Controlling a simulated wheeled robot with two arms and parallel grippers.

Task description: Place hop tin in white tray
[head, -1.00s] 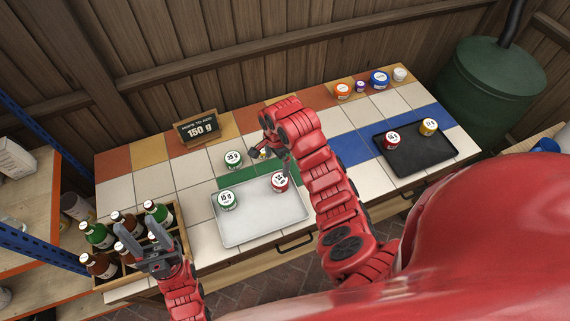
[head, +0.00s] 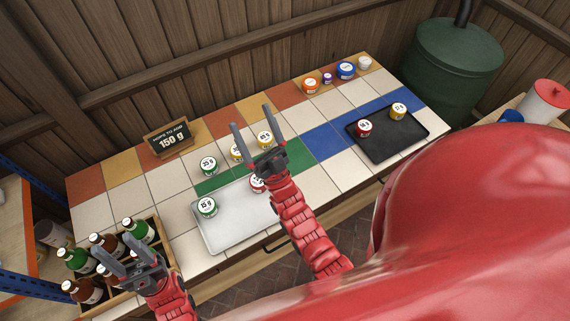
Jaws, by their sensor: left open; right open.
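The white tray (head: 238,228) holds a green-banded tin marked 15 g (head: 207,207) and a red tin (head: 257,185), which my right gripper partly hides. A green tin marked 25 g (head: 208,166) stands outside, behind the tray. Two yellow tins, one at left (head: 236,153) and one at right (head: 265,139), stand beyond the green strip. My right gripper (head: 252,118) is open and empty, its fingers overlapping the yellow tins in the picture; its height above them is unclear. My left gripper (head: 115,245) is open and empty over the bottle crate.
A black tray (head: 400,143) at right holds a red tin (head: 364,128) and a yellow tin (head: 398,111). A sign (head: 168,138) reads 150 g. Several jars, including a blue one (head: 346,70), line the back right. The wooden crate (head: 178,240) of bottles stands at front left.

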